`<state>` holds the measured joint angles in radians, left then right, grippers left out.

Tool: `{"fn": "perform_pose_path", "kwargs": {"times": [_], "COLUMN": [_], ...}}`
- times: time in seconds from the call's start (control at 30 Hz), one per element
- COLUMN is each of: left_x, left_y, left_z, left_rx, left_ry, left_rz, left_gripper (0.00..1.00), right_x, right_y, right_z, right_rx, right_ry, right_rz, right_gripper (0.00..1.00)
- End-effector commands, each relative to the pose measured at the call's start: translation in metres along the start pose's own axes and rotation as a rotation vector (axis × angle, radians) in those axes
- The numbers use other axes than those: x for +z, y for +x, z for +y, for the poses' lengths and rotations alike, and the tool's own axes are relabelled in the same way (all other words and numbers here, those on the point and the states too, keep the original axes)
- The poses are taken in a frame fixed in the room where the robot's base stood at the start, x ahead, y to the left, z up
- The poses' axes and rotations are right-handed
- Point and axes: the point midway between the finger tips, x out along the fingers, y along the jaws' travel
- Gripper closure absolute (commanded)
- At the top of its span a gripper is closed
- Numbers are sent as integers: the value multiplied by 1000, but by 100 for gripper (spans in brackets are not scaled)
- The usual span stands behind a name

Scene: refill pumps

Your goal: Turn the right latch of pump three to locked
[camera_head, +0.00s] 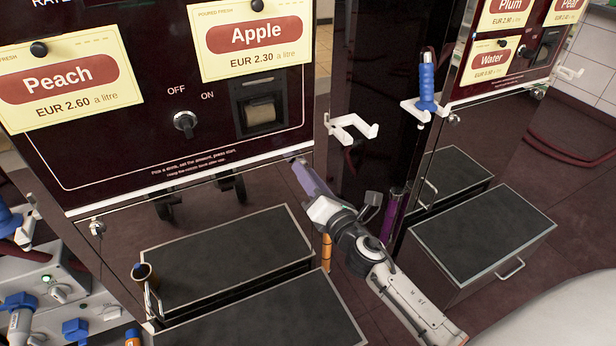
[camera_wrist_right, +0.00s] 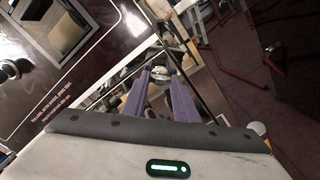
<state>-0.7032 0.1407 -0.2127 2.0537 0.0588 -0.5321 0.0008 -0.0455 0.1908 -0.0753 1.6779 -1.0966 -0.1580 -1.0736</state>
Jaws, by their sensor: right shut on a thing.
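The dark pump cabinet (camera_head: 215,90) with the Peach and Apple signs fills the left of the head view; no pump number is readable on it. My right gripper (camera_head: 303,168) reaches to the lower right corner of its front panel. In the right wrist view, the purple fingers of my right gripper (camera_wrist_right: 160,75) are closed around a small metal latch (camera_wrist_right: 158,66) at the panel edge. The fingers hide much of it, so its turn angle cannot be told. Another small metal latch (camera_head: 97,228) shows at the panel's lower left corner. My left gripper is not in view.
A white empty holder (camera_head: 350,127) sticks out just right of my gripper. A second pump (camera_head: 500,75) with a blue nozzle (camera_head: 426,85) stands at the right. Dark-topped boxes (camera_head: 225,250) lie below. A grey unit with blue fittings (camera_head: 50,290) is at lower left.

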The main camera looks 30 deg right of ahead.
Motion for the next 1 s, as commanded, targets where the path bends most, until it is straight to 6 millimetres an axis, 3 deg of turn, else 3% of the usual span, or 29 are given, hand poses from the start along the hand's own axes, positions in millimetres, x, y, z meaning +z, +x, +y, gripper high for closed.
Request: {"fn": "perform_pose_path", "kwargs": {"times": [0.6, 1.0], "left_x": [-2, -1], "left_y": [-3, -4], "left_z": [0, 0], "left_rx": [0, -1], "left_ry": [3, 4], "left_rz": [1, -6], "left_gripper": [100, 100], "right_x": [0, 0], "right_y": [0, 0], "right_z": [0, 1], "right_rx": [-2, -2], "right_ry": [561, 761], "right_rz": [1, 1], "right_gripper": [96, 96]}}
